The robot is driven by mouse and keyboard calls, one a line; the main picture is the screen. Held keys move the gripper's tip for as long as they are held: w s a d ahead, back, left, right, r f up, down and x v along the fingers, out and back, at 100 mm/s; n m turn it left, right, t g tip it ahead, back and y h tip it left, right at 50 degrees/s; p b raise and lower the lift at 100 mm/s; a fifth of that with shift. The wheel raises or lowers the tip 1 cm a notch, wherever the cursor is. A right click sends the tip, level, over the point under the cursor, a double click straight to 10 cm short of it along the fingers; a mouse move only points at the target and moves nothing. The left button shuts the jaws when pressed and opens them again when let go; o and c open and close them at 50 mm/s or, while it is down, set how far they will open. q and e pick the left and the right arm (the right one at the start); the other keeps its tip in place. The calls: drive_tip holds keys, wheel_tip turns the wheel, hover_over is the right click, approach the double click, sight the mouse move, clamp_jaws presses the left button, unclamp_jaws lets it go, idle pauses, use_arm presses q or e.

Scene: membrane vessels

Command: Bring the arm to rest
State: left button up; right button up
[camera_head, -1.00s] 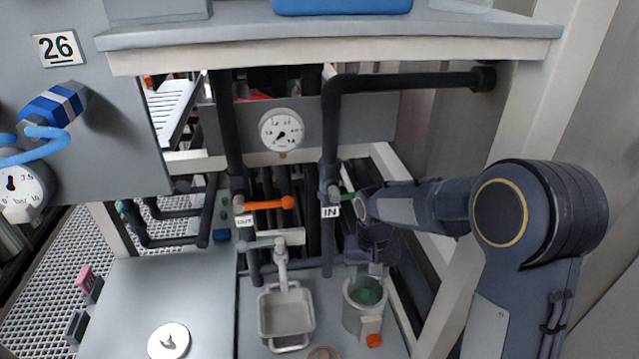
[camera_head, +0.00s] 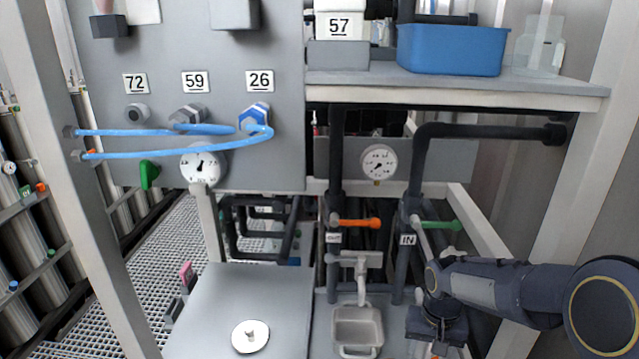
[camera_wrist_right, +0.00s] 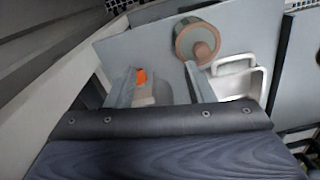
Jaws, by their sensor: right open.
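My right arm (camera_head: 510,288) comes in from the right in the head view. It bends down at the wrist beside the IN pipe. My right gripper (camera_wrist_right: 158,88) is open in the wrist view, its two fingers apart with nothing gripped. An orange tab (camera_wrist_right: 141,76) on a pale part shows between the fingers, beyond them. In the head view the gripper's fingertips are hidden behind the wrist or cut off at the bottom edge. My left gripper is in neither view.
A grey tray (camera_head: 357,327) stands left of my wrist; it also shows in the wrist view (camera_wrist_right: 237,84). The green valve handle (camera_head: 440,225) and orange valve handle (camera_head: 358,222) are above. A shelf (camera_head: 470,88) with a blue bin (camera_head: 450,50) overhangs. A white frame post (camera_head: 560,170) stands right.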

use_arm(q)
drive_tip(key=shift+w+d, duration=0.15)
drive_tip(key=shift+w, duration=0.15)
use_arm(e)
drive_tip(key=s+r+t+y, duration=0.1)
drive_tip(key=s+r, duration=0.2)
drive_tip(key=s, duration=0.4)
drive_tip(key=s+a+r+n+t+y, duration=0.1)
drive_tip(key=s+r+t, duration=0.1)
drive_tip(key=s, duration=0.5)
drive_tip(key=s+r+t+y, duration=0.1)
drive_tip(key=s+r+t, duration=0.1)
drive_tip(key=s+r, duration=0.3)
drive_tip(key=s, duration=0.2)
drive_tip(key=shift+s+a+y, duration=0.15)
drive_tip(key=shift+s+y, duration=0.15)
